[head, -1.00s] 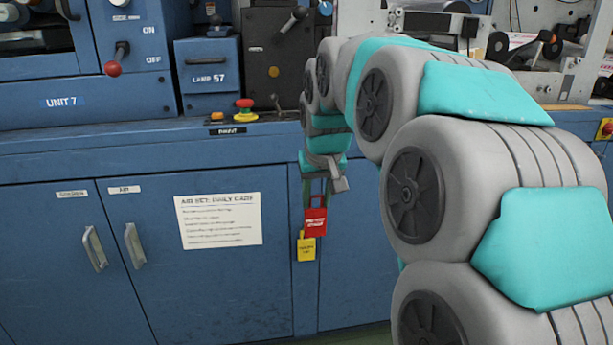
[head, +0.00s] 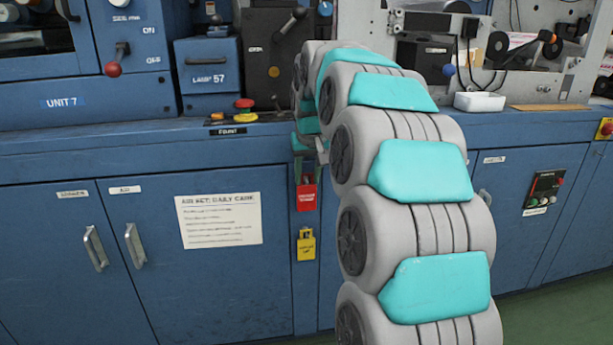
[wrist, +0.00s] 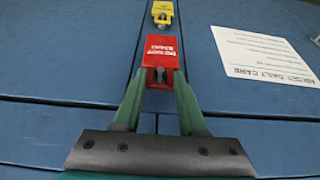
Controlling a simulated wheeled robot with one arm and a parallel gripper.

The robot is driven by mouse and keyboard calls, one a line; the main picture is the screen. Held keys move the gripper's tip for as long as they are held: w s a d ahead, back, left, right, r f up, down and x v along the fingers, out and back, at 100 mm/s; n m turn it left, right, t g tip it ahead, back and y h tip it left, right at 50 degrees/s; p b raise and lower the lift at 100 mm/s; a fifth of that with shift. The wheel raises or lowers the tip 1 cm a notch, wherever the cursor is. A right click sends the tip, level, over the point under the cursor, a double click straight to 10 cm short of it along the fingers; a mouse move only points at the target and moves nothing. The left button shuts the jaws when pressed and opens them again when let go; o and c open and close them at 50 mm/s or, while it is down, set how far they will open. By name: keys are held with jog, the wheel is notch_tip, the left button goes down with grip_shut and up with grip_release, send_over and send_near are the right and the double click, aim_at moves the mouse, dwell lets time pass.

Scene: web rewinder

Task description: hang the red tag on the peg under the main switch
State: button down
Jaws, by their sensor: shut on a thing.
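The red tag (head: 307,196) with white lettering hangs upright below my gripper (head: 305,172). In the wrist view my gripper (wrist: 159,90) is shut on the top tab of the red tag (wrist: 161,53). In the head view my arm partly hides the fingers. A lever with a red knob (head: 113,68), marked ON and OFF, is at the upper left. A dark lever (head: 291,21) is on a dark panel at the top centre. I cannot tell which is the main switch, and I make out no empty peg.
A yellow tag (head: 306,245) hangs on the blue cabinet front just below the red one. A white notice (head: 219,219) is on the doors.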

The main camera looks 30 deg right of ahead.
jog(key=shift+w+d, duration=0.15)
jog(key=shift+w, duration=0.45)
jog(key=shift+f, duration=0.5)
jog(key=shift+f, duration=0.3)
jog(key=shift+c, duration=2.3)
grip_release()
jog(key=v, duration=0.7)
jog(key=shift+r, duration=0.45)
